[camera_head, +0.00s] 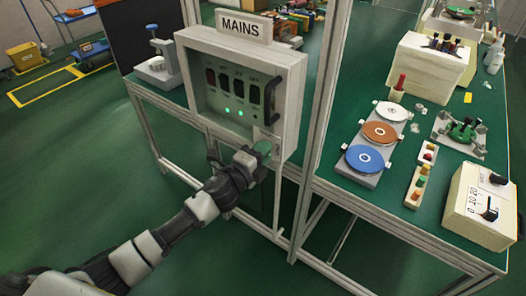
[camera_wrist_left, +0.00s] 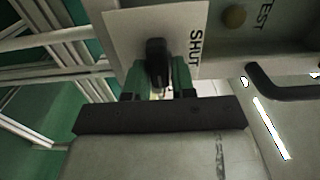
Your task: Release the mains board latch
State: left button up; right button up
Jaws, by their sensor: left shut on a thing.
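The mains board (camera_head: 291,72) is a pale box under a MAINS sign, with a row of dark switches and green lights inside its frame. My left gripper (camera_head: 262,150) is at its lower right corner. In the left wrist view, the green fingers of my left gripper (camera_wrist_left: 158,78) are closed around a black latch handle (camera_wrist_left: 156,50). The handle sits on a pale plate (camera_wrist_left: 125,30) marked SHUT. The gripper hides the latch in the head view. My right gripper is not in view.
A round button (camera_wrist_left: 233,17) by the word TEST and a black bar handle (camera_wrist_left: 285,80) are near the latch. A frame post (camera_head: 322,110) stands right of the board. The right-hand bench holds a disc rack (camera_head: 360,178) and a dial box (camera_head: 475,222).

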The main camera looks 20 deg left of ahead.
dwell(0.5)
pick_arm(q)
jog(key=o, duration=0.8)
jog(key=b+v, duration=0.1)
jog(key=v, duration=0.9)
jog(key=shift+s+a, duration=0.1)
jog(key=shift+s, duration=0.3)
